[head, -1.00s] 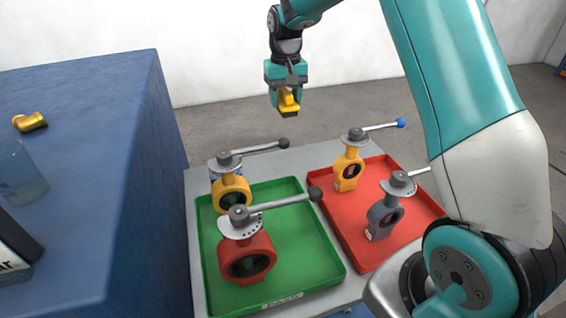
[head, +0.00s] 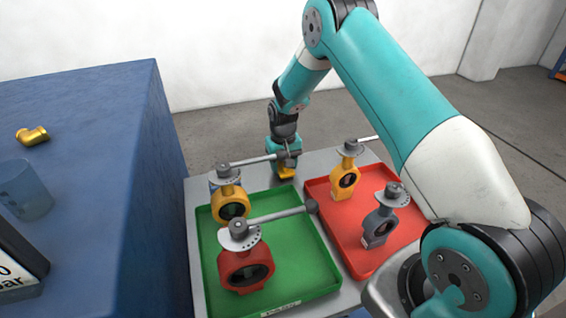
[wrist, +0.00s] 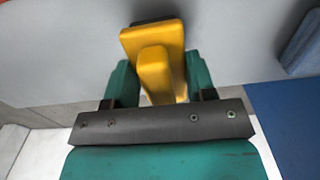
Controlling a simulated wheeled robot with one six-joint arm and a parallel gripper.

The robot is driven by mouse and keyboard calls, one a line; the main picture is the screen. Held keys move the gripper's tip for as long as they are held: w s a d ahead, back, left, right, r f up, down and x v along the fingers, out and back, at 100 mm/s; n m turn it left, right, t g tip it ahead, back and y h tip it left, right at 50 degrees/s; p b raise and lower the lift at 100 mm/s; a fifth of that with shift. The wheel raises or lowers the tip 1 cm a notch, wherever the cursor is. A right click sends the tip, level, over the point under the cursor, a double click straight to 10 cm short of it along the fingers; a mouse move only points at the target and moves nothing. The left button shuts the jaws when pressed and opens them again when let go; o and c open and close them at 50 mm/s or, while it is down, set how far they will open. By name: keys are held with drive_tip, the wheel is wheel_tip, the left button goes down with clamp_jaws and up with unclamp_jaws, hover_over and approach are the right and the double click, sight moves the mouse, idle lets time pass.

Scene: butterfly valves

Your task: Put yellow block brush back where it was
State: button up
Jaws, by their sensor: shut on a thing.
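The yellow block brush (head: 287,173) is in my gripper (head: 284,162), low at the back of the grey table (head: 330,152). In the wrist view, the brush (wrist: 152,45) sits between the two green fingers of my gripper (wrist: 160,80), with a dark strip showing at its far end. The grey surface lies behind it. I cannot tell whether the brush touches the table. A valve handle partly covers the gripper in the head view.
A green tray (head: 317,268) holds a yellow and a red valve (head: 246,268). A red tray (head: 328,208) holds a yellow and a grey valve (head: 379,225). Long handles stick out above the trays. A tall blue cabinet (head: 150,200) stands left. A blue object (wrist: 303,42) shows right in the wrist view.

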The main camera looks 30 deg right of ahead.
drive_tip(key=shift+f, duration=0.2)
drive_tip(key=o, duration=0.8)
drive_tip(key=shift+r, duration=0.1)
wheel_tip(320, 180, up, 12)
drive_tip(key=b, duration=0.2)
drive_tip(key=s+a+r+n+y, duration=0.1)
drive_tip(key=s+a+r, duration=0.3)
drive_tip(key=s, duration=0.5)
drive_tip(key=s+a+r+n+y, duration=0.1)
drive_tip(key=s+a+r+n, duration=0.3)
drive_tip(key=s+a, duration=0.4)
drive_tip(key=s+a+r+n+y, duration=0.1)
drive_tip(key=s+a+r+n, duration=0.1)
drive_tip(key=s+a+r, duration=0.4)
drive_tip(key=shift+s+a+r+n, duration=0.1)
drive_tip(key=shift+s+n, duration=0.1)
drive_tip(key=shift+s, duration=0.85)
drive_tip(key=shift+s+r+n, duration=0.1)
drive_tip(key=shift+s+n, duration=0.1)
drive_tip(key=shift+s, duration=0.85)
drive_tip(key=s+a+n+y, duration=0.1)
drive_tip(key=s, duration=0.6)
drive_tip(key=shift+a+n, duration=0.25)
drive_tip(key=shift+n, duration=0.15)
